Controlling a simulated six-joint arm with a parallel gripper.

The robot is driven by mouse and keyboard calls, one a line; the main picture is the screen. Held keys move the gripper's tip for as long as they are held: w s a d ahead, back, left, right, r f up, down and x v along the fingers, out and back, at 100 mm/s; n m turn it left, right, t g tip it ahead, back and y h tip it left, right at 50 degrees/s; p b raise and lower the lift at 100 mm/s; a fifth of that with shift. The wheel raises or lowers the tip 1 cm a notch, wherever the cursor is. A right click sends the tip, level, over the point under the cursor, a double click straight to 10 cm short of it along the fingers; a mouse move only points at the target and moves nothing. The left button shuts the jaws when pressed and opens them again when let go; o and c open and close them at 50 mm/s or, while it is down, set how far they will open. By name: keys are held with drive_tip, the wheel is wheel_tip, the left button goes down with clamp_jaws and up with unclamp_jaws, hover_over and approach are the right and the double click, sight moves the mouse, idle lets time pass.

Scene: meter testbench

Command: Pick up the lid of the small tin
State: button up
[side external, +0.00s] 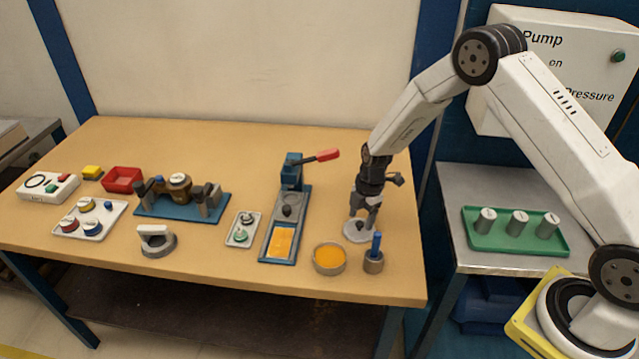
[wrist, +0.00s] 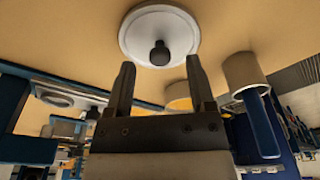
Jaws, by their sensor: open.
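The lid (side external: 355,236) is a pale grey disc lying on the table right of centre; in the wrist view (wrist: 136,35) its dark knob (wrist: 160,54) shows. The small tin (side external: 329,267) is an open round tin with orange contents, standing in front and left of the lid. My gripper (side external: 366,211) is directly over the lid, pointing down. In the wrist view my gripper (wrist: 160,66) is open and empty, its two fingertips to either side of the knob. Whether the fingers touch the lid cannot be told.
A small cup (side external: 373,266) with a blue-handled tool stands close in front of the lid. A lever press (side external: 291,185) with a red handle stands to the left. A small tray (side external: 243,243) and a blue fixture (side external: 205,213) lie farther left. The table behind the lid is clear.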

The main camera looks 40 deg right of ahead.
drive_tip(key=shift+a+f, duration=0.15)
drive_tip(key=shift+f, duration=0.7)
clamp_jaws()
